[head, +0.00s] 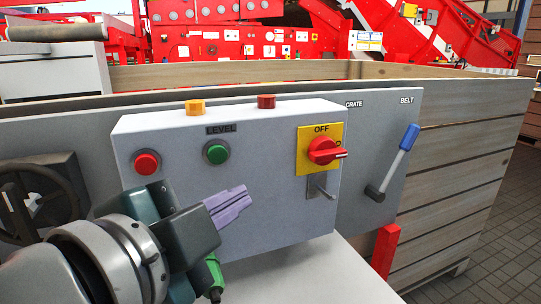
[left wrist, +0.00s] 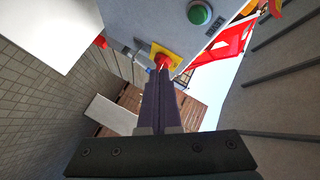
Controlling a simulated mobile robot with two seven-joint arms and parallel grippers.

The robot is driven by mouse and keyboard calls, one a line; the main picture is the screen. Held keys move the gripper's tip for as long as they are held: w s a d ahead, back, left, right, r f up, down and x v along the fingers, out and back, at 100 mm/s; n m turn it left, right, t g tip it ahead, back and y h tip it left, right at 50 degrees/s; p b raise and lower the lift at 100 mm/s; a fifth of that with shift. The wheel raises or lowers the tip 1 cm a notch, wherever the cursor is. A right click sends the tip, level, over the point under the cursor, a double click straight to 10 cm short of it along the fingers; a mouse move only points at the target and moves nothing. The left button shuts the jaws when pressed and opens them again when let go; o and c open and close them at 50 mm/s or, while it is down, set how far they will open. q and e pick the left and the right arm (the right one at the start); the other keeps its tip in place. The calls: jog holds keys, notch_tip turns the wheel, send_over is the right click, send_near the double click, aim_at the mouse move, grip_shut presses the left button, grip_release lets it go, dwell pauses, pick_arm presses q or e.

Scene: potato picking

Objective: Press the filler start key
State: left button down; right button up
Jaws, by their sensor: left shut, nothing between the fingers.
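A grey control box (head: 260,215) carries a round green button (head: 216,153) and a round red button (head: 146,163). A "LEVEL" label sits above the green button. A red rotary switch (head: 323,150) on a yellow "OFF" plate is at the box's right. No label naming a filler start key is readable. My left gripper (head: 244,193), with purple fingers, is shut and empty in front of the box, below and right of the green button. In the left wrist view, the green button (left wrist: 199,14) is at the top and the fingertips (left wrist: 162,72) overlap the switch's lower edge. My right gripper is not in view.
A yellow lamp (head: 195,107) and a red lamp (head: 266,101) top the box. A metal hasp (head: 320,187) projects below the switch. A blue-handled lever (head: 397,160) stands right, under "BELT". A handwheel (head: 38,200) is left. A wooden crate (head: 465,170) and red machinery lie behind.

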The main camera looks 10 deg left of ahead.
pick_arm(q)
send_near(226, 159)
jog(key=w+d+f, duration=0.1)
jog(key=w+d, duration=0.2)
jog(key=shift+w+a+f+b, duration=0.1)
jog(key=shift+w+a+b, duration=0.15)
jog(key=shift+w, duration=0.2)
jog(key=shift+w+a+f+b, duration=0.1)
jog(key=shift+w+a, duration=0.15)
jog(key=shift+w, duration=0.2)
dwell(1.4)
jog(key=shift+w+a, duration=0.25)
jog(key=shift+w, duration=0.05)
jog(key=shift+w+a, duration=0.25)
jog(key=shift+w, duration=0.1)
dwell(0.6)
jog(key=shift+p, duration=0.3)
jog(key=shift+s+d+p, duration=0.3)
jog(key=shift+s+d, duration=0.1)
jog(key=shift+s, duration=0.1)
jog(key=shift+s+d, duration=0.1)
jog(key=shift+s, duration=0.1)
